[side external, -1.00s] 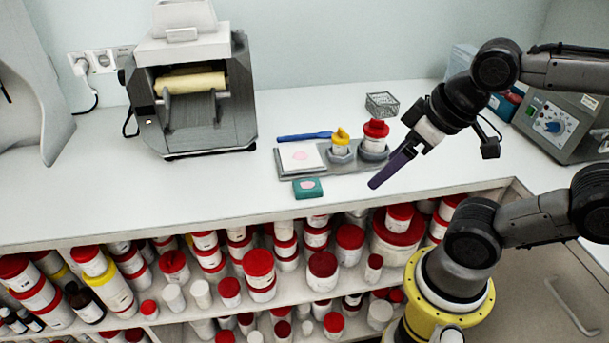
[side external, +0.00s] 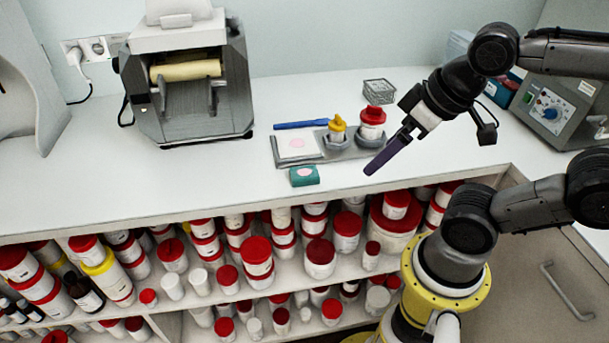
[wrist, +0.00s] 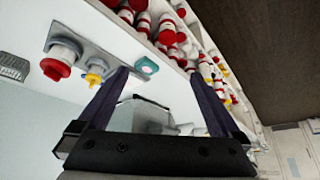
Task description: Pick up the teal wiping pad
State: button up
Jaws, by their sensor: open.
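The teal wiping pad (side external: 304,176) lies on the white counter near its front edge, with a pinkish smear on its top. It also shows in the wrist view (wrist: 147,66), just beyond the tip of one finger. My gripper (side external: 374,168) is to the right of the pad in the side view, above the counter and apart from the pad. Its long purple fingers are spread with nothing between them in the wrist view (wrist: 163,75).
A grey tray (side external: 345,155) behind the pad bears a white tile (side external: 297,146), a yellow-topped jar (side external: 337,129) and a red-topped jar (side external: 372,122). A blue spatula (side external: 300,125) lies behind. A roller mill (side external: 190,90) stands back left. Open shelves of jars lie below. The counter's left front is clear.

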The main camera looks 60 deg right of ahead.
jog(key=w+d+r+m+h, duration=0.1)
jog(key=w+d+r+m, duration=0.15)
jog(key=w+m, duration=0.35)
jog(key=m+g+h, duration=0.1)
jog(key=m+g, duration=0.2)
jog(key=g, duration=0.1)
send_over(304, 172)
jog(key=s+a, duration=0.1)
jog(key=f, duration=1.2)
jog(key=shift+a+f, duration=0.15)
jog(key=shift+a, duration=0.05)
jog(key=shift+t, duration=0.3)
jog(key=shift+s+x, duration=0.2)
jog(key=shift+x, duration=2.75)
jog(key=shift+d, duration=0.1)
jog(key=c, duration=1.2)
